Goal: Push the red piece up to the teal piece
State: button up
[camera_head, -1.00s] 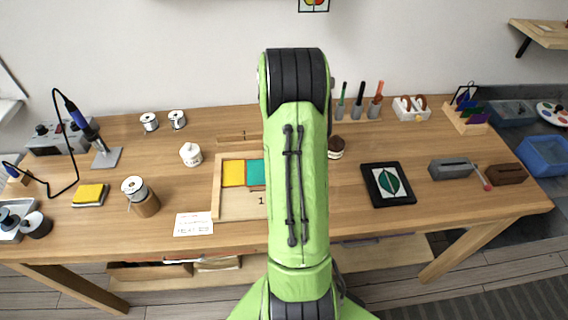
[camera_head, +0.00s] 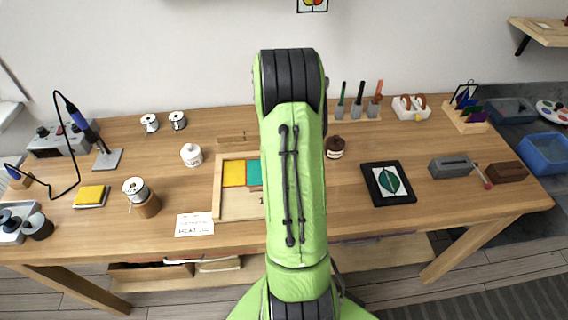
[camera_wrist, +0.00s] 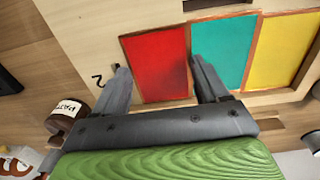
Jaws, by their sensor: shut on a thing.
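The red piece (camera_wrist: 156,66) is a rectangle with a copper-coloured edge, seen in the wrist view. The teal piece (camera_wrist: 222,47) lies just right of it there, with the yellow piece (camera_wrist: 283,47) beyond. Only a thin dark line shows between red and teal; I cannot tell whether their edges touch. My gripper (camera_wrist: 160,70) is shut on the red piece, one finger along each side, the right finger at the red-teal seam. In the head view the teal piece (camera_head: 254,172) is partly covered by my arm; the red piece and my gripper are hidden behind it.
The pieces lie in a shallow wooden tray (camera_head: 217,190) with raised edges. A brown bottle (camera_head: 335,148) stands right of my arm, and its labelled side shows in the wrist view (camera_wrist: 66,113). A white jar (camera_head: 191,155) stands left. A black-framed leaf panel (camera_head: 374,196) lies right.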

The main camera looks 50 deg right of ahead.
jog(key=shift+w+a+f, duration=0.2)
jog(key=shift+w+a, duration=0.75)
jog(key=shift+w, duration=0.1)
jog(key=c, duration=0.6)
jog(key=shift+w+a, duration=0.25)
jog(key=shift+w, duration=0.15)
grip_shut()
grip_release()
jog(key=shift+w+a, duration=0.1)
jog(key=shift+w, duration=0.05)
jog(key=o, duration=0.3)
jog(key=shift+s+f, duration=0.1)
jog(key=shift+s, duration=0.1)
notch_tip(320, 180, up, 16)
jog(key=p, duration=0.3)
jog(key=shift+d+p, duration=0.35)
jog(key=shift+s, duration=0.1)
